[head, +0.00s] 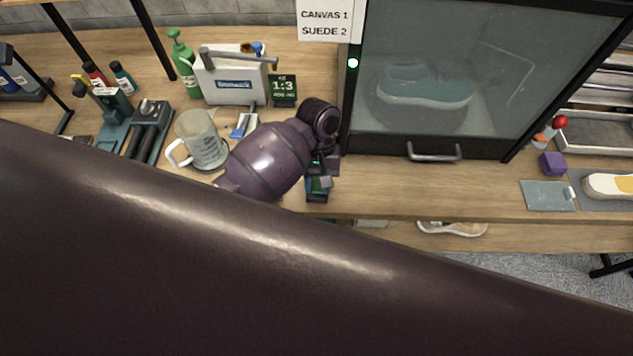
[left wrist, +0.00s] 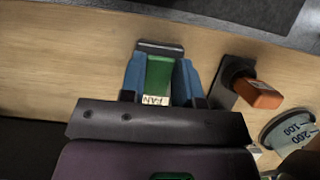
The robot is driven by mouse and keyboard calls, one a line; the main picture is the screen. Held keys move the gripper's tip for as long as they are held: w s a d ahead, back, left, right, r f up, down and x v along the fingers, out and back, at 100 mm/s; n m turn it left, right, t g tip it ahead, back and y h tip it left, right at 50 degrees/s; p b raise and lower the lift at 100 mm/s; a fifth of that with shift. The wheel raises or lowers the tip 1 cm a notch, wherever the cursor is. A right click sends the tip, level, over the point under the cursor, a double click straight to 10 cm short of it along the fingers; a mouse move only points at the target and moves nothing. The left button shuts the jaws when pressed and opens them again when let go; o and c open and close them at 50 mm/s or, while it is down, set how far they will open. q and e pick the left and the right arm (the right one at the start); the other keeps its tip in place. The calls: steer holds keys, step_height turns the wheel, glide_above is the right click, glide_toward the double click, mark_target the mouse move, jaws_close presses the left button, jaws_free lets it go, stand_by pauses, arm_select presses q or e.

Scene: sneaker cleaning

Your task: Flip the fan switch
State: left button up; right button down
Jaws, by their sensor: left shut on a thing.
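My left gripper (head: 319,185) is near the front edge of the bench, left of the glass cabinet, and partly covers the fan switch there. In the left wrist view, the blue fingers of the left gripper (left wrist: 161,82) are shut on the green fan switch (left wrist: 159,74), one on each side. A white label reading FAN shows upside down at the switch's near end. A dark base shows behind it. I cannot tell the switch's exact position. My right gripper is not in view.
An orange switch (left wrist: 258,92) on a dark base stands right of the left gripper. A clear jug (head: 203,140) is left of my arm. The glass cabinet (head: 430,149) holds a shoe and has a green light.

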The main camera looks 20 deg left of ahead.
arm_select(q)
steer(key=shift+d+r, duration=0.1)
stand_by(0.3)
steer(key=o, duration=0.9)
steer(key=shift+v, duration=3.75)
steer(key=shift+w, duration=0.15)
